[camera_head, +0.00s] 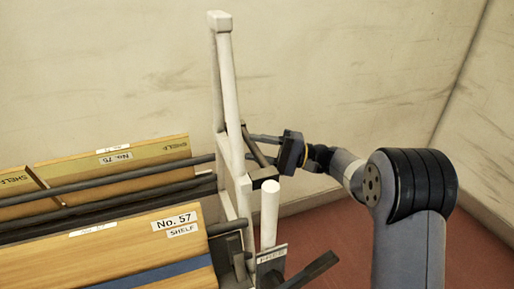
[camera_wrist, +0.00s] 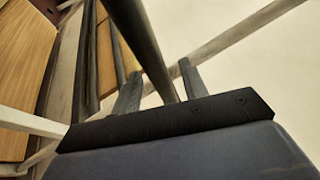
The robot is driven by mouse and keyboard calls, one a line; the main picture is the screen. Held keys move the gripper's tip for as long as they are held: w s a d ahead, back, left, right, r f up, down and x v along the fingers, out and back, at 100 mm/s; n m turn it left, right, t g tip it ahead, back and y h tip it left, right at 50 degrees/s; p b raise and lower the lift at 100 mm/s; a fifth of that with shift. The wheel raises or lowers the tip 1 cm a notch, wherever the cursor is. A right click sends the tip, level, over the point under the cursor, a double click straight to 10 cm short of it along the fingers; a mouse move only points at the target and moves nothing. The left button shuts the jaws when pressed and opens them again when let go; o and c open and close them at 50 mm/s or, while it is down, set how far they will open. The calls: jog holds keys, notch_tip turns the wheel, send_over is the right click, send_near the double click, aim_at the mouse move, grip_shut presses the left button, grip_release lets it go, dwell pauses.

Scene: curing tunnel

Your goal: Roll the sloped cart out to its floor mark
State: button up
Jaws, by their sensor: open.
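The cart has a white upright frame (camera_head: 229,90) and carries wooden boards on sloped dark rails. My gripper (camera_head: 262,146) is open at the right side of the frame, level with its middle. A short dark bar (camera_head: 253,144) slants down beside the frame at my fingers. In the wrist view, a dark bar (camera_wrist: 140,38) runs between the two open fingers of my gripper (camera_wrist: 156,78). I cannot tell whether the fingers touch it. No floor mark shows in either view.
A wooden board (camera_head: 150,240) labelled No. 57 SHELF lies front left, and another board (camera_head: 100,170) labelled No. 75 lies behind. A dark lever (camera_head: 312,270) and a small plate sit low by a white post (camera_head: 269,215). Pale walls close off the back and right; red floor (camera_head: 335,232) is bare.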

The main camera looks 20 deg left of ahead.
jog(key=p+v, duration=0.1)
jog(key=v, duration=0.9)
jog(key=shift+d+p, duration=0.2)
jog(key=shift+p, duration=0.15)
jog(key=shift+w, duration=0.15)
jog(key=b+x, duration=0.2)
jog(key=x, duration=0.8)
jog(key=shift+s+a, duration=0.2)
jog(key=shift+a, duration=0.15)
jog(key=shift+s+a+r, duration=0.1)
jog(key=shift+a, duration=0.15)
jog(key=shift+s+a, duration=0.25)
